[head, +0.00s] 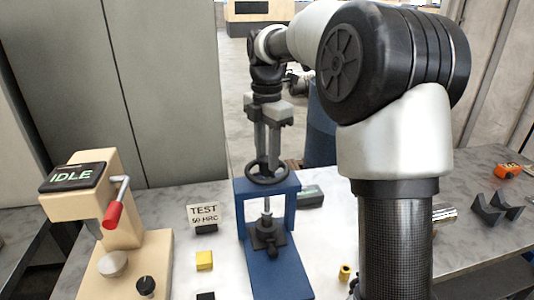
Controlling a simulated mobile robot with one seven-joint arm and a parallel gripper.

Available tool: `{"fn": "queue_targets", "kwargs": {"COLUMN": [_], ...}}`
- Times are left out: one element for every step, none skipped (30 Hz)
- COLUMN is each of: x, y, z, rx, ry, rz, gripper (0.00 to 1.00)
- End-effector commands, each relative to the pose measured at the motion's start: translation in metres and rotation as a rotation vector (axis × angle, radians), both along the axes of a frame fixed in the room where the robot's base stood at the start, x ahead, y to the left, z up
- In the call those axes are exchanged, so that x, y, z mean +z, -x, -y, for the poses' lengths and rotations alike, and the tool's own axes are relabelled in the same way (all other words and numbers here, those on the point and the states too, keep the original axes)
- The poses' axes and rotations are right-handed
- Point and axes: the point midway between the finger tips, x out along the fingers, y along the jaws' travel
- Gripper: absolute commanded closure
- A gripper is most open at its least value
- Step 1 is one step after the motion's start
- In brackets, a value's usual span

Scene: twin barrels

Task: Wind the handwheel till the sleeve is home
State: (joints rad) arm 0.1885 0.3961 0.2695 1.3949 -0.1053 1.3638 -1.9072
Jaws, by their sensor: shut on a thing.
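The black handwheel (267,173) sits flat on top of the blue press frame (278,270). My gripper (267,160) reaches down from above with its two grey fingers at the handwheel, shut on it. Below the wheel a bright metal screw (267,206) runs down inside the frame to a dark block with a clamp-like base (267,236). Which part is the sleeve, and how far it sits from its seat, I cannot tell at this size.
A beige tester (120,235) with a red-handled lever and an "IDLE" display stands at the left. A "TEST 59 HRC" card (204,215) and a yellow block (204,260) stand between it and the press. Black V-blocks (495,208) and an orange tool (507,170) lie at the right.

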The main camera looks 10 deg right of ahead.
Motion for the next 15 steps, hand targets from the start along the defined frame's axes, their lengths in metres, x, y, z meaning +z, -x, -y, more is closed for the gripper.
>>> {"fn": "queue_targets", "kwargs": {"x": [0.0019,0.0021,0.0023,0.0026,0.0028,0.0031,0.0032,0.0033,0.0032,0.0033,0.0033,0.0033,0.0032,0.0031,0.0029], "y": [0.0008,0.0008,0.0007,0.0005,0.0005,0.0006,0.0007,0.0008,0.0007,0.0007,0.0007,0.0008,0.0007,0.0007,0.0007], "z": [0.0000,0.0000,0.0000,-0.0002,-0.0003,-0.0004,-0.0004,-0.0005,-0.0004,-0.0003,0.0000,0.0000,0.0000,-0.0003,-0.0006], "rx": [-0.020,-0.037,-0.060,-0.080,-0.101,-0.132,-0.155,-0.181,-0.217,-0.245,-0.274,-0.312,-0.341,-0.370,-0.407], "ry": [0.000,0.001,0.001,0.001,0.001,0.001,0.001,0.001,0.001,0.001,0.001,0.002,0.001,0.001,0.001], "rz": [-0.003,-0.004,-0.004,-0.003,-0.003,-0.004,-0.004,-0.004,-0.004,-0.004,-0.004,-0.005,-0.004,-0.004,-0.004], "gripper": [0.90,0.90,0.90,0.90,0.90,0.90,0.90,0.90,0.90,0.90,0.90,0.90,0.90,0.90,0.90]}}
